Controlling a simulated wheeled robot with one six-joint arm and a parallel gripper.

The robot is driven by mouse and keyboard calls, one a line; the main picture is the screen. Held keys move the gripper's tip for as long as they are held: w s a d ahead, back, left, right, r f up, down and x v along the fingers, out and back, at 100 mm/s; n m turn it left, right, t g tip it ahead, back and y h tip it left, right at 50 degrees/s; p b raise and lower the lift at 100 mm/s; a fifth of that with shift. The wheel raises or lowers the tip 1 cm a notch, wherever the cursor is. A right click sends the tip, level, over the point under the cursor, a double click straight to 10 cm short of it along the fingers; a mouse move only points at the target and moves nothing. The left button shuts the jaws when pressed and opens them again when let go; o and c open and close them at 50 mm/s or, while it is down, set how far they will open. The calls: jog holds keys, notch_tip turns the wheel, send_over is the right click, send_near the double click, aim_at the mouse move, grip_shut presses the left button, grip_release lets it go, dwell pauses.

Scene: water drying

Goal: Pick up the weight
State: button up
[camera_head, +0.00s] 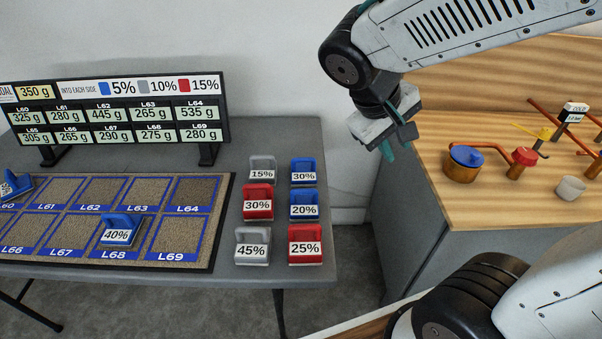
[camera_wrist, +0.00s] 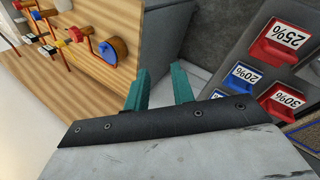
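Several handled weights stand in two columns on the grey table: grey 15% (camera_head: 262,170), blue 30% (camera_head: 303,171), red 30% (camera_head: 257,202), blue 20% (camera_head: 304,205), grey 45% (camera_head: 252,246) and red 25% (camera_head: 305,245). A blue 40% weight (camera_head: 121,230) sits on the mat at L68, and another blue weight (camera_head: 14,185) is cut off at the left edge. My gripper (camera_head: 397,142) is raised right of the table, apart from all weights. In the wrist view its teal fingers (camera_wrist: 160,86) are spread and empty; the red 25% weight (camera_wrist: 280,42) shows at right.
The brown mat (camera_head: 225,210) has blue-outlined cells. A sign board (camera_head: 110,122) with gram values stands behind it. A wooden counter (camera_head: 440,205) with pipes, valves and a small cup (camera_head: 570,189) is at right. A gap separates table and counter.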

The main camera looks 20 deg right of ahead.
jog(key=w+a+f+n+t+h, duration=0.1)
jog(key=w+f+n+h, duration=0.15)
jog(key=w, duration=0.45)
jog(key=n+t, duration=0.7)
jog(key=n, duration=0.1)
send_near(299, 160)
jog(key=shift+y, duration=0.25)
jog(key=x, duration=0.4)
jog(key=shift+d, duration=0.4)
jog(key=shift+x, duration=3.15)
jog(key=shift+a, duration=0.2)
grip_shut()
